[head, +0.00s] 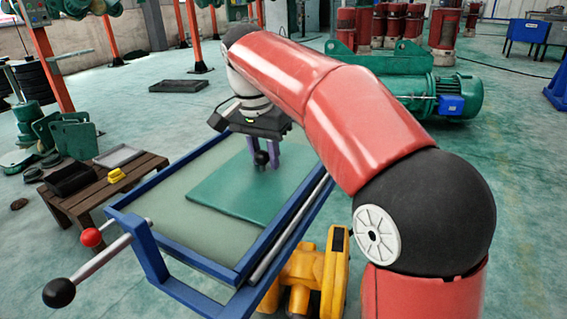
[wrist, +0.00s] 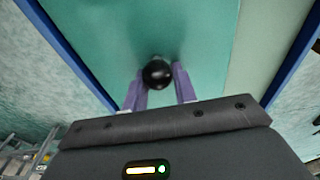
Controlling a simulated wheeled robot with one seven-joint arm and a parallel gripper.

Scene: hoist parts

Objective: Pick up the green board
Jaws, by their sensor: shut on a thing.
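The green board (head: 235,199) is a flat, dark teal sheet lying in a blue-framed bed (head: 190,262). It also fills the middle of the wrist view (wrist: 200,28). A black round knob (head: 261,158) stands up from the board. My gripper (head: 264,160) points down over the board with its purple fingers on either side of the knob, and it is shut on the knob. The knob shows between the fingertips in the wrist view (wrist: 157,74). I cannot tell whether the board is lifted off the bed.
A lever with red and black balls (head: 92,237) sticks out at the frame's near left corner. A wooden bench (head: 100,190) with a black tray, a grey tray and a yellow item stands left. A yellow machine (head: 305,280) is beside the frame. A green motor (head: 425,95) lies behind my arm.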

